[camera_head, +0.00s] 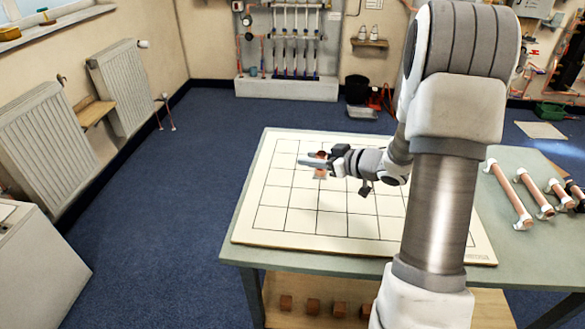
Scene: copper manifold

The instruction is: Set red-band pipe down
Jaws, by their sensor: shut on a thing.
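My gripper (312,161) is over the upper-left part of the white grid board (270,218). It is shut on a short, copper-coloured piece, the red-band pipe (320,174). Parts of the pipe show just above and below the fingers, and the fingers hide its middle. The band itself is too small to make out. I cannot tell whether the pipe's lower end touches the board or hangs a little above it.
The board lies on a grey-green table (520,255). Several copper pipes with white ends, including a long one (510,196), lie at the table's right. My arm hides the board's right part. Most visible grid squares are bare. Several brown blocks (312,306) sit on the lower shelf.

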